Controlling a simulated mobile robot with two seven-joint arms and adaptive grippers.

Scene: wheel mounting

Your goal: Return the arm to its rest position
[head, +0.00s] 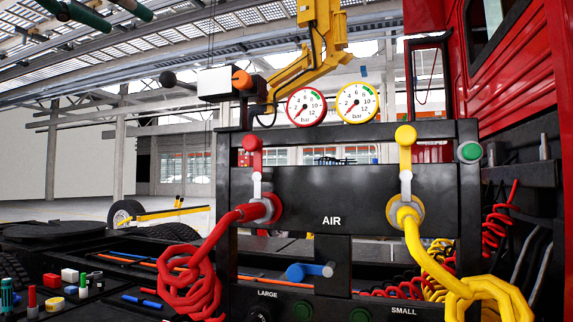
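Neither of my grippers shows in the head view, and I cannot make out any part of my arms. A black panel marked AIR (300,190) stands upright in front of me. A red hose coupling (262,208) is on its left side and a yellow hose coupling (405,211) on its right. A red lever (253,150) and a yellow lever (406,145) stand upright above them. Two round pressure gauges, one red-rimmed (306,107) and one yellow-rimmed (357,102), sit on top.
A coiled red hose (188,283) and a coiled yellow hose (490,298) hang in front. A blue lever (309,271) is low on the panel. Small coloured parts (70,275) lie at lower left. A yellow jointed arm (315,45) hangs above. A red vehicle cab (520,70) fills the right.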

